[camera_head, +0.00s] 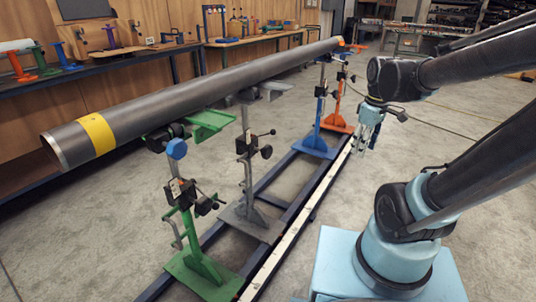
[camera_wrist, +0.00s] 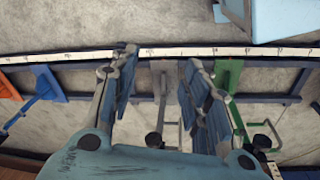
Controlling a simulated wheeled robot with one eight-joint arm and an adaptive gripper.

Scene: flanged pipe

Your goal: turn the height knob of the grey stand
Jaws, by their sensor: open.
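The grey stand (camera_head: 248,185) stands on the dark rails between the green and blue stands, under the long pipe (camera_head: 200,92). A round black knob (camera_head: 266,152) sticks out from its right side, with a thin black-tipped lever just above. My gripper (camera_head: 363,148) hangs to the right of the grey stand, well apart from it, pointing down. In the wrist view, its two blue fingers (camera_wrist: 160,65) are spread with nothing between them. The grey stand's base (camera_wrist: 165,75) shows beyond the gap, and a black knob (camera_wrist: 154,140) shows lower down, partly hidden by the gripper body.
The green stand (camera_head: 203,265), blue stand (camera_head: 317,140) and orange stand (camera_head: 338,120) share the rails. A pale scale strip (camera_head: 290,232) runs along the near rail. Workbenches (camera_head: 110,58) line the wall.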

